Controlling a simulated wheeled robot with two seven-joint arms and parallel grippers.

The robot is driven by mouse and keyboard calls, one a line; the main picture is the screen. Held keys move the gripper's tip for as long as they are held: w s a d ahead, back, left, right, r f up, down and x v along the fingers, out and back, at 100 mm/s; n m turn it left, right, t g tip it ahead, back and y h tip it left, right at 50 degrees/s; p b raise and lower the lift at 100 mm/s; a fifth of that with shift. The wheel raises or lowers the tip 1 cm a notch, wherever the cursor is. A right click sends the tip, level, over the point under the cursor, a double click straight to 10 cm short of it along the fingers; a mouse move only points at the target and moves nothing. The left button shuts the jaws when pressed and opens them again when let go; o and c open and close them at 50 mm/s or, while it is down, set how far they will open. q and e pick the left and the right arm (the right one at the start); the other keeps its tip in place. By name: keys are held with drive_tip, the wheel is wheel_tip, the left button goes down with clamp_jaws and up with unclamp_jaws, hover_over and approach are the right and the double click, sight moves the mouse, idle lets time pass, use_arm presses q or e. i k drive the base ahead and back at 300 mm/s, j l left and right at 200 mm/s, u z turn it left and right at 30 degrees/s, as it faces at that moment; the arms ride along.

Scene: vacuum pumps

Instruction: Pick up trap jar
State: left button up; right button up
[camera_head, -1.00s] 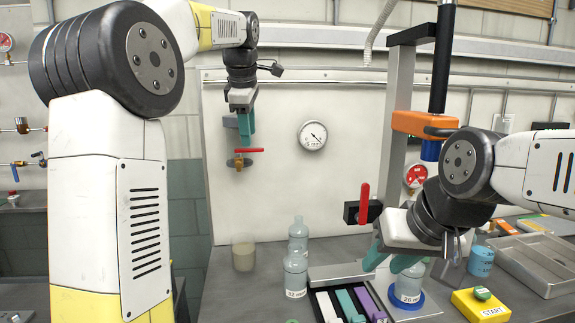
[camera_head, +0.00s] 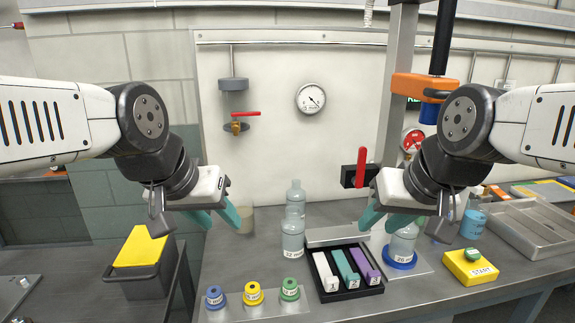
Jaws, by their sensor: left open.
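Two clear jars stand on the bench at the middle, a front jar (camera_head: 292,243) and one behind it (camera_head: 296,190). Another clear jar (camera_head: 402,247) sits on a blue ring (camera_head: 400,264) at the right. I cannot tell which is the trap jar. My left gripper (camera_head: 222,216) is open and empty, in the air left of the middle jars and in front of a beige cup (camera_head: 245,219). My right gripper (camera_head: 378,224) has its teal fingers apart, close to the ringed jar's upper left. That jar's top is partly hidden by the gripper.
A black tray (camera_head: 353,293) holds white, teal and purple blocks. Blue, yellow and green labelled pieces (camera_head: 253,294) line the front edge. A red-handled valve (camera_head: 361,168) and metal post stand near my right gripper. A yellow START box (camera_head: 470,268) and metal tray (camera_head: 535,232) are at the right.

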sight(244, 206)
drive_tip(key=z, duration=1.75)
drive_tip(key=i+l, duration=0.15)
drive_tip(key=l, duration=0.15)
drive_tip(key=i+l+u, duration=0.25)
drive_tip(key=l+u, duration=0.25)
drive_tip(key=l, duration=0.15)
drive_tip(key=l+u, duration=0.25)
drive_tip(key=l, duration=0.15)
drive_tip(key=u, duration=1.75)
drive_tip(key=i, duration=0.55)
